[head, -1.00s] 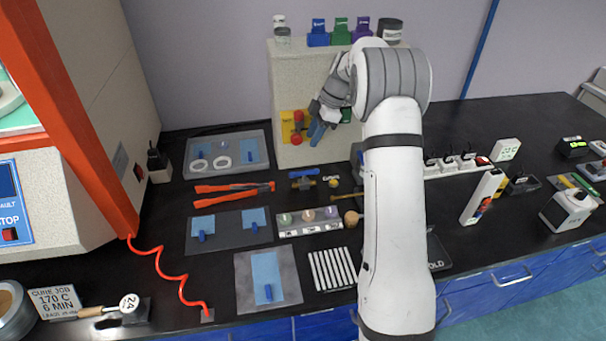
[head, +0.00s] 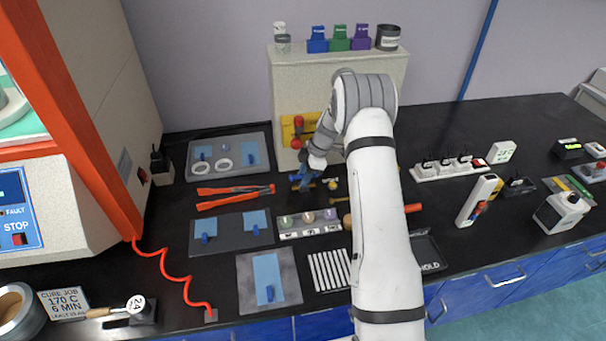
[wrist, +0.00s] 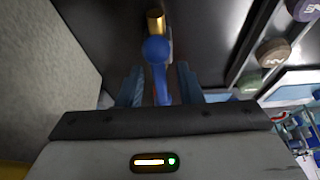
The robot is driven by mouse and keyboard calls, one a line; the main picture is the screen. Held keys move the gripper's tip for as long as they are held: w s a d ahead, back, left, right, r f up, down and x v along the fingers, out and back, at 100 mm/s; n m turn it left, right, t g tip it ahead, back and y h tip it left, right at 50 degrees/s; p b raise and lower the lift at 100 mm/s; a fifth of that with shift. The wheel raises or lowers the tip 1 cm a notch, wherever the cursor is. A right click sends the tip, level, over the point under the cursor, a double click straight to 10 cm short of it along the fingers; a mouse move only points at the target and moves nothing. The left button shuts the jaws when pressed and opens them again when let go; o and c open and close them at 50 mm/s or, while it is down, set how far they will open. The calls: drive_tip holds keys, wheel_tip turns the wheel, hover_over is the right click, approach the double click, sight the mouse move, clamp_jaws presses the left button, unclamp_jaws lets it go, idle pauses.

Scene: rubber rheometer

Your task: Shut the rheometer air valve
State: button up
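The air valve has a blue lever and a brass body. In the wrist view its blue lever (wrist: 157,52) lies between my two fingers, with a brass end (wrist: 155,22) beyond it. My gripper (wrist: 158,86) is open, with a visible gap between each finger and the lever. In the head view my gripper (head: 309,180) is low over the bench at the valve, in front of the beige cabinet. It hides most of the valve there; a bit of the blue lever (head: 295,177) shows at its left.
The beige cabinet (head: 340,75) stands behind, with a yellow panel and red knobs (head: 298,128). Red-handled tongs (head: 235,197) lie to the left. A grey tray (head: 238,140) is behind them. A sample strip with round pieces (head: 308,222) lies in front of the valve.

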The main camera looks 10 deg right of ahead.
drive_tip(key=shift+f, duration=0.1)
clamp_jaws()
idle(0.3)
